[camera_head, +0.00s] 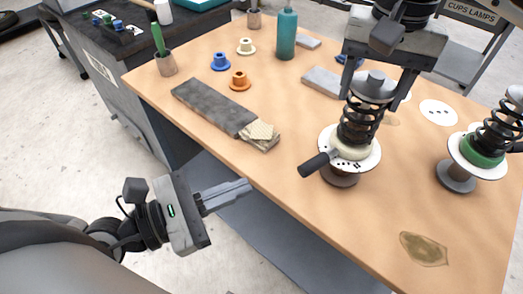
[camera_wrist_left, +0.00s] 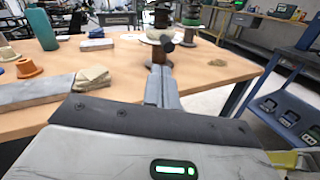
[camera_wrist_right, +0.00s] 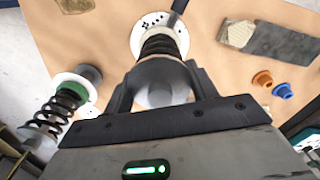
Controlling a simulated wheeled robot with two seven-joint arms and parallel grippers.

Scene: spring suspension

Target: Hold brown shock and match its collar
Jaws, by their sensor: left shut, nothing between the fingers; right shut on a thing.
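A shock (camera_head: 358,122) with a black coil spring, a cream seat ring (camera_head: 350,150) and a brownish base stands upright on the table. A white plate with black dots and a black handle (camera_head: 318,163) surrounds its lower part. My right gripper (camera_head: 372,88) is shut on the grey top of this shock; the right wrist view shows its fingers (camera_wrist_right: 162,85) on either side of it. Loose collars stand at the back left: cream (camera_head: 246,46), blue (camera_head: 220,61) and orange (camera_head: 240,80). My left gripper (camera_head: 243,190) is shut and empty at the table's front edge.
A second shock (camera_head: 482,145) with a green ring stands at the right. A grey slab (camera_head: 212,106) with a folded cloth (camera_head: 262,136), a teal bottle (camera_head: 286,35), a brush cup (camera_head: 166,64) and a dotted white disc (camera_head: 438,112) are on the table. The front middle is clear.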

